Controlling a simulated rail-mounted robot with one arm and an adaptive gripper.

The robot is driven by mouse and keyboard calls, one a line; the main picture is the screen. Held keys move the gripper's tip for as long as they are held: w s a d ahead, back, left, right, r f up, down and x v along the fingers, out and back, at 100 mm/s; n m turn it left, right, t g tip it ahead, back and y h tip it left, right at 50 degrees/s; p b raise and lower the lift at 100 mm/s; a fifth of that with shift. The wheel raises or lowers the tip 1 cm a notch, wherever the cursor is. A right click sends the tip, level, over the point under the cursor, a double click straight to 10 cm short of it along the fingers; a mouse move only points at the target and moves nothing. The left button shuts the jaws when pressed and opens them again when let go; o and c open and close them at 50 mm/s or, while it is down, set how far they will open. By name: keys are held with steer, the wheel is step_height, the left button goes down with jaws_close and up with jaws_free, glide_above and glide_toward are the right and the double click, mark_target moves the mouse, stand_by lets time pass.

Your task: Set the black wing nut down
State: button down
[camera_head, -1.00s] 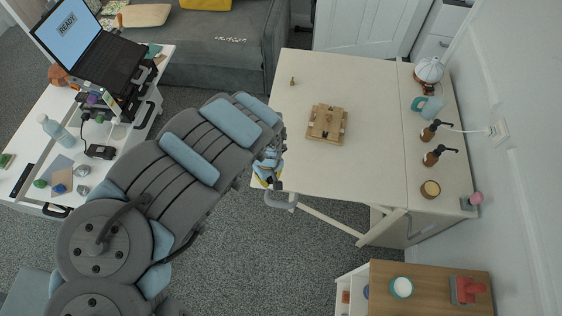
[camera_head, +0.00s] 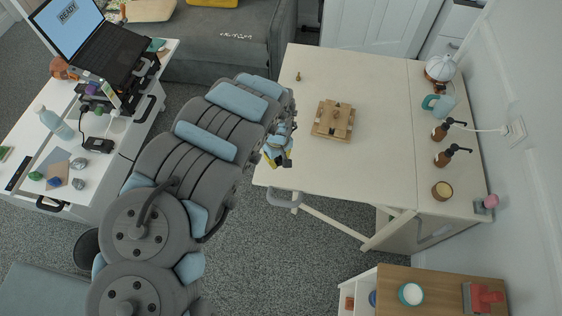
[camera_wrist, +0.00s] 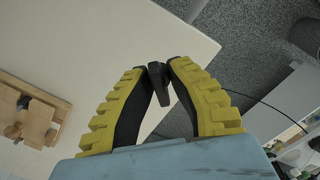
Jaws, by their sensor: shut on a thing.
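The black wing nut (camera_wrist: 160,82) is held between the fingertips of my gripper (camera_wrist: 156,68) in the wrist view. The gripper's yellow ridged fingers with black pads are shut on it. In the head view my gripper (camera_head: 277,157) is at the left edge of the white table (camera_head: 375,120), near its front corner. The wing nut is too small to make out there. In the wrist view it shows against the white tabletop (camera_wrist: 110,40) near its edge; I cannot tell its height above the surface.
A wooden block assembly (camera_head: 333,119) lies on the table to the right of my gripper. A small brass-coloured object (camera_head: 298,76) stands near the far left corner. Pump bottles (camera_head: 440,131), a teal mug (camera_head: 437,105) and a candle jar (camera_head: 441,190) line the right side.

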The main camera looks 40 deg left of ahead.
steer(key=shift+w+a+f+b, duration=0.25)
steer(key=shift+w+a+f, duration=0.1)
steer(key=shift+w+f, duration=0.45)
steer(key=shift+w+a+f+b, duration=0.3)
steer(key=shift+w+f, duration=0.25)
steer(key=shift+f, duration=0.4)
steer(key=shift+w+a+f, duration=0.25)
steer(key=shift+f, duration=0.25)
steer(key=shift+w+a+f, duration=0.1)
steer(key=shift+w+f, duration=0.2)
steer(key=shift+w, duration=0.1)
steer(key=shift+w+a+f+b, duration=0.1)
steer(key=shift+a+f+b, duration=0.1)
steer(key=shift+b, duration=0.1)
steer(key=shift+w+a+f, duration=0.1)
steer(key=shift+a+f, duration=0.05)
steer(key=shift+f, duration=0.2)
steer(key=shift+f+b, duration=0.35)
steer(key=shift+f, duration=1.1)
steer(key=shift+f, duration=0.1)
